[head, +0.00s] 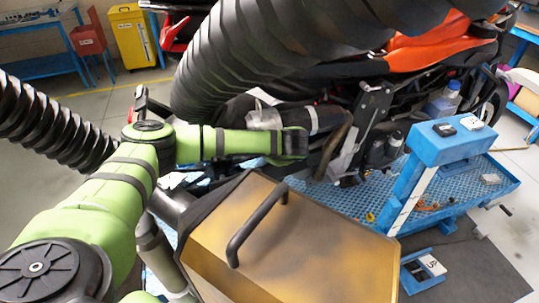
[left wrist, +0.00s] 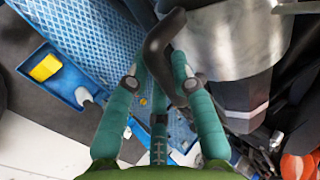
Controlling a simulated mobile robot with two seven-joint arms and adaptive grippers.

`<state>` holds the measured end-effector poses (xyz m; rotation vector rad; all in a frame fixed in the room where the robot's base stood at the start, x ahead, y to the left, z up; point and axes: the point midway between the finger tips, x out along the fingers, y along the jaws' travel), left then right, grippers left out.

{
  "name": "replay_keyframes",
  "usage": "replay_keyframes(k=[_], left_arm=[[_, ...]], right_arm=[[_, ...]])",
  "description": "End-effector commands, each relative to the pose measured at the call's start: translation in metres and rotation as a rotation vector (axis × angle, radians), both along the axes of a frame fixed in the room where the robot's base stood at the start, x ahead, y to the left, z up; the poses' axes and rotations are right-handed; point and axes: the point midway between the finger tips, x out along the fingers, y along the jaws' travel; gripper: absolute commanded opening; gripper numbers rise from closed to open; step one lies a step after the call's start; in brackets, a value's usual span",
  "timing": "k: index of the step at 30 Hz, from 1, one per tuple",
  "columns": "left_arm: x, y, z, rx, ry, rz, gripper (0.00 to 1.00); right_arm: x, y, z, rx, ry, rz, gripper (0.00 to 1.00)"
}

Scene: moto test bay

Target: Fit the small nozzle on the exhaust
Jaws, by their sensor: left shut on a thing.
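My left gripper (left wrist: 165,90) has its teal fingers closed around a black curved handle beside a silver metal sleeve, which looks like the small nozzle (left wrist: 235,40). In the head view my left gripper (head: 300,145) is at the motorcycle's side, with the silver nozzle (head: 264,118) just above and left of it. The dark angular exhaust (left wrist: 245,100) shows directly against the sleeve in the left wrist view. It also shows in the head view (head: 325,118). I cannot tell whether the sleeve is around the exhaust or only against its end. My right gripper is not in view.
A thick black corrugated hose (head: 260,50) hangs across the upper middle. A gold-brown box (head: 300,250) with a black handle stands in front. A blue perforated platform (head: 455,185) lies under the orange and black motorcycle (head: 430,45). A yellow cabinet (head: 132,38) stands far back left.

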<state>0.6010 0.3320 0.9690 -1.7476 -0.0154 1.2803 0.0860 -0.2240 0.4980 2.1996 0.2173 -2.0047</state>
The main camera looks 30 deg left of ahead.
Motion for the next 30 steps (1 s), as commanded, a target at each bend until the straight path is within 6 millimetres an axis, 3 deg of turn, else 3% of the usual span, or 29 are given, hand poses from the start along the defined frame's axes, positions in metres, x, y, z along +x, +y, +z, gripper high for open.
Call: replay_keyframes(k=[30], left_arm=[[0.030,-0.029,-0.006,-0.002,-0.004,-0.006,0.00]], right_arm=[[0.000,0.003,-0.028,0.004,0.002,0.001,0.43]])
